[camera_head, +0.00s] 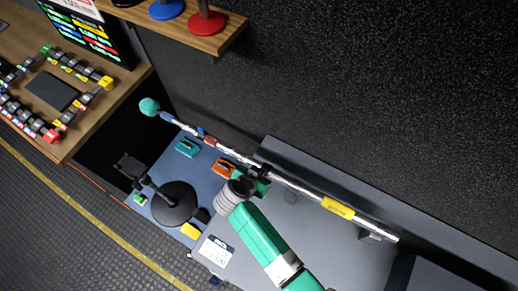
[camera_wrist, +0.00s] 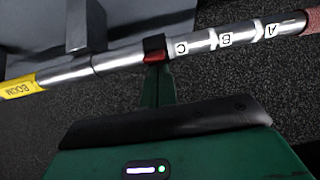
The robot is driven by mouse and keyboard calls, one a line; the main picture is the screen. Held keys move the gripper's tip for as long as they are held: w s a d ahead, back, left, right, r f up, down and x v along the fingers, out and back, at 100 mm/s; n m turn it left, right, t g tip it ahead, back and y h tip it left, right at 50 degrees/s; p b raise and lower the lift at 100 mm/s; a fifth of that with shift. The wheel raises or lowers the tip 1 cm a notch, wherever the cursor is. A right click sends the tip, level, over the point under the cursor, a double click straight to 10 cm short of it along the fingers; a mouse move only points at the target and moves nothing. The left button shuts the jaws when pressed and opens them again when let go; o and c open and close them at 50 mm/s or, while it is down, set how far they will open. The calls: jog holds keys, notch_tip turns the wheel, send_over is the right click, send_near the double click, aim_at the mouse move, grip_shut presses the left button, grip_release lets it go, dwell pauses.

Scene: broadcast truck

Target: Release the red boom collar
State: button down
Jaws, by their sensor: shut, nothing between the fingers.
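The silver boom pole (camera_head: 300,187) lies slanted along the back of the grey-blue bench, with a yellow BOOM label toward one end and a teal ball (camera_head: 149,107) at the other. In the wrist view the pole (camera_wrist: 115,58) crosses the top. The small red collar (camera_wrist: 154,57) sits on it under a black piece (camera_wrist: 154,43), beside the letters C, B, A. My green gripper (camera_wrist: 158,80) is shut and empty, its tips right at the collar; I cannot tell whether they touch. In the head view my gripper (camera_head: 262,186) is beside the pole, and the collar is not distinct.
A black round-based stand (camera_head: 174,204), a teal clamp (camera_head: 187,147), an orange clamp (camera_head: 224,167) and a yellow block (camera_head: 190,231) are on the bench. A grey bracket (camera_wrist: 86,25) supports the pole. A dark wall rises behind. A wooden desk (camera_head: 70,140) stands left.

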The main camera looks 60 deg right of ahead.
jog(key=shift+d+f, duration=0.15)
jog(key=shift+d, duration=0.2)
jog(key=shift+d+r, duration=0.15)
jog(key=shift+r, duration=0.3)
jog(key=r, duration=0.1)
jog(key=d+r+p, duration=0.1)
jog(key=r+p, duration=0.1)
jog(key=shift+s+d, duration=0.1)
jog(key=shift+d, duration=0.25)
jog(key=v, duration=0.9)
jog(key=shift+a+r, duration=0.2)
